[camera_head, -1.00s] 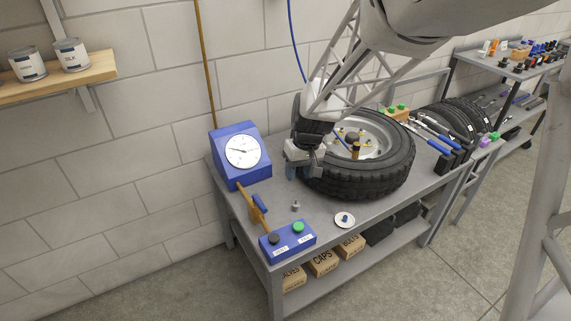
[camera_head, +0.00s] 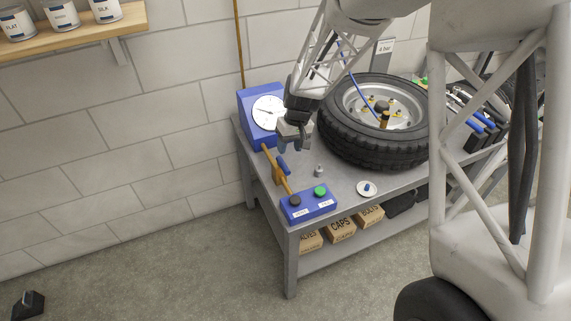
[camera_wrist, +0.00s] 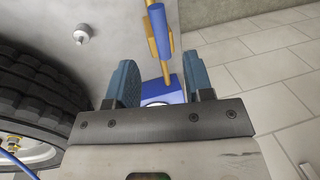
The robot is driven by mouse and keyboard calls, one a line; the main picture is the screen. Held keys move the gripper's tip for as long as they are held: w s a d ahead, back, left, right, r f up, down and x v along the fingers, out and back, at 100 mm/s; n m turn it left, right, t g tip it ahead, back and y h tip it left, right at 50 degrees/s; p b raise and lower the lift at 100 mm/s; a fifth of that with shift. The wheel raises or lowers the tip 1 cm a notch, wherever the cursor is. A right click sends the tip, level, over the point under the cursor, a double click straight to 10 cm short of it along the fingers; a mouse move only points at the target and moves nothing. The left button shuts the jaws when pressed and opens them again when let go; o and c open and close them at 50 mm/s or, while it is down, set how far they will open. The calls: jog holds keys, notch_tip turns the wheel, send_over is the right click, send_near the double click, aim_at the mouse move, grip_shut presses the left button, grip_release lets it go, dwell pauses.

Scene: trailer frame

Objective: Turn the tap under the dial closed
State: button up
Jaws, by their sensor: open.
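The dial (camera_head: 268,112) is a white round gauge on a blue box (camera_head: 251,101) at the bench's back left corner. A brass pipe (camera_head: 267,151) runs forward from this box. The tap's blue lever (camera_head: 281,165) sits on the pipe and lies roughly along it. In the wrist view the lever (camera_wrist: 158,27) is at the top, beyond the fingertips, with the pipe (camera_wrist: 166,68) below it. My gripper (camera_head: 295,147) is open and empty, above the bench beside the dial, apart from the lever. Its two blue fingers (camera_wrist: 160,76) frame part of the dial box in the wrist view.
A large tyre (camera_head: 345,137) lies close right of my gripper. A blue box with black and green buttons (camera_head: 308,202) is at the front corner. A small metal fitting (camera_head: 319,171) and a white dish (camera_head: 366,193) stand on the bench. The wall is behind.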

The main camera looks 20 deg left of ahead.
aim_at(285, 166)
jog(key=shift+f, duration=0.1)
jog(key=shift+s+a+f, duration=0.2)
jog(key=shift+f, duration=1.05)
jog(key=shift+s+a+f, duration=0.15)
jog(key=shift+f, duration=1.1)
jog(key=shift+s+a+f, duration=0.2)
jog(key=shift+f, duration=1.05)
grip_shut()
